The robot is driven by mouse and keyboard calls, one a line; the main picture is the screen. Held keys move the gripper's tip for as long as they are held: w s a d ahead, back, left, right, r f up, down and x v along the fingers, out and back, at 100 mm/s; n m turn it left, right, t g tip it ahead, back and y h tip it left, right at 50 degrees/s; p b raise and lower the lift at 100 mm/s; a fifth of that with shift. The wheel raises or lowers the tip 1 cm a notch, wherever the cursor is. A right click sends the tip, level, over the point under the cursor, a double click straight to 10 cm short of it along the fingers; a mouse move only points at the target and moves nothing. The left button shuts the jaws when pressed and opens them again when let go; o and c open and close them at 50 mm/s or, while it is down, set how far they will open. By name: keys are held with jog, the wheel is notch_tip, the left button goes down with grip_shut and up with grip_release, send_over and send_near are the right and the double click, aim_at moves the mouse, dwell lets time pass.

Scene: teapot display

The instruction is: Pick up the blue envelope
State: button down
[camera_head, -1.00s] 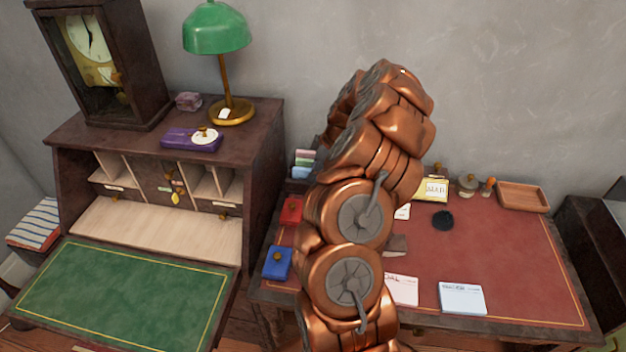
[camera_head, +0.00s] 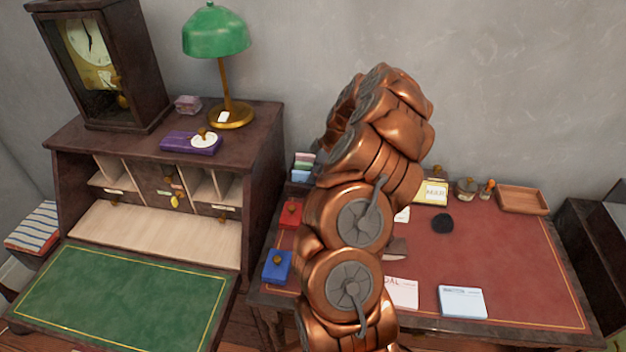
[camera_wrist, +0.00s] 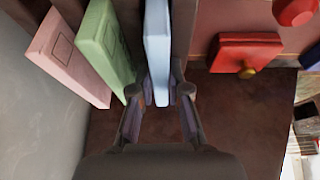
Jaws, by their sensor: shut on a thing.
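The blue envelope (camera_wrist: 157,50) stands on edge at the right of a row in the wrist view. A green envelope (camera_wrist: 104,45) and a pink envelope (camera_wrist: 70,58) stand to its left. My gripper (camera_wrist: 160,94) is shut on the near end of the blue envelope, one finger on each side. In the head view the blue envelope (camera_head: 301,176) shows at the rack beside my arm, in front of the green and pink ones. My fingers are hidden behind my arm there.
A dark divider stands right of the blue envelope. A red box (camera_wrist: 244,54) with a knob lies farther right. The red desk top (camera_head: 500,240) holds cards, a wooden tray (camera_head: 523,200) and a blue box (camera_head: 277,267). The bureau (camera_head: 262,160) stands left.

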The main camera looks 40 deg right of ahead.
jog(key=shift+r+p, duration=0.35)
jog(key=shift+p, duration=0.5)
jog(key=shift+r, duration=0.1)
